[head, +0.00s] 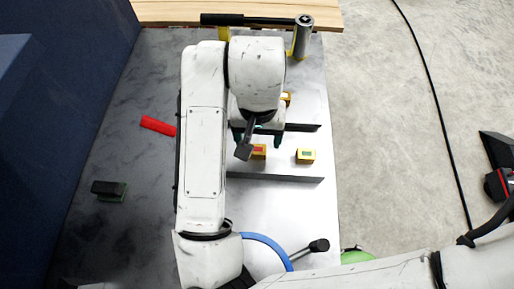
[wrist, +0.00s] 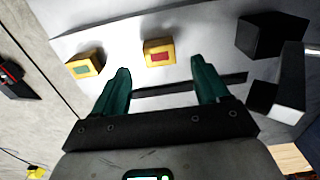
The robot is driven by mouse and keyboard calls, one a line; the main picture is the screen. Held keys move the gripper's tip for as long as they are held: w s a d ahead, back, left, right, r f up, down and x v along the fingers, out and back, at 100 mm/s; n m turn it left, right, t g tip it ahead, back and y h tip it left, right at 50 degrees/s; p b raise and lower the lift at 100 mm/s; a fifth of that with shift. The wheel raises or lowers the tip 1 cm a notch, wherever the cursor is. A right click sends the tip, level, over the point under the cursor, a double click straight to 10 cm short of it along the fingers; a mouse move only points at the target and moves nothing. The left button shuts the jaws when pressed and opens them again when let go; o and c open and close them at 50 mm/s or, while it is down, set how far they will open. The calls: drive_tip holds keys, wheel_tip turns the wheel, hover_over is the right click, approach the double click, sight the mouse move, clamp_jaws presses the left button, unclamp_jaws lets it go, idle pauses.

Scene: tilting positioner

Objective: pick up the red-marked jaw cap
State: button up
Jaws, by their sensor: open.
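Another yellow block (head: 286,98) is partly hidden behind my arm. Dark rails (head: 290,179) run across the plate in front of and behind the caps. A red bar (head: 158,126), a black block (head: 108,189) and a cylinder (head: 303,37) stand farther off.

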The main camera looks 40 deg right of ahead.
sight(258, 149)
drive_tip(key=shift+a+f+p, duration=0.1)
drive_tip(key=shift+f+p, duration=0.2)
drive_tip(key=shift+f, duration=1.65)
drive_tip(key=shift+c, duration=0.2)
drive_tip(key=c, duration=1.2)
drive_tip(key=shift+o, duration=0.2)
drive_tip(key=shift+r, duration=0.1)
